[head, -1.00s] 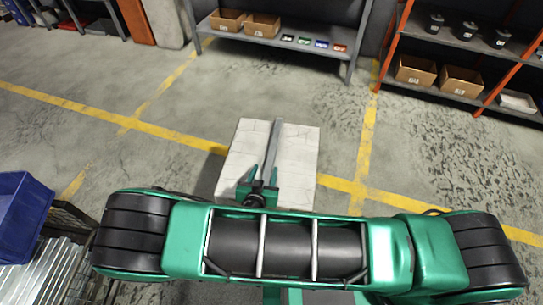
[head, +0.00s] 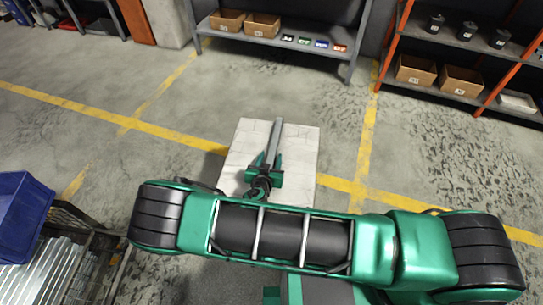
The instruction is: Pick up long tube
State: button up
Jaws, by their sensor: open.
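The long tube (head: 273,138) is a grey metal bar. It lies lengthwise on a white, marked board (head: 303,150) on the floor in the middle of the head view. My gripper (head: 265,165) is green and is at the tube's near end, with its fingers apart. The near part of the tube is hidden by the gripper, so I cannot tell whether the fingers touch it.
A grey shelf (head: 300,52) with cardboard boxes stands at the back. An orange-framed rack (head: 385,45) is at the back right. A blue bin (head: 22,205) and a wire cage with metal sheets (head: 45,280) are at the left. The floor around the board is clear.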

grip_shut()
jog(key=shift+r, duration=0.1)
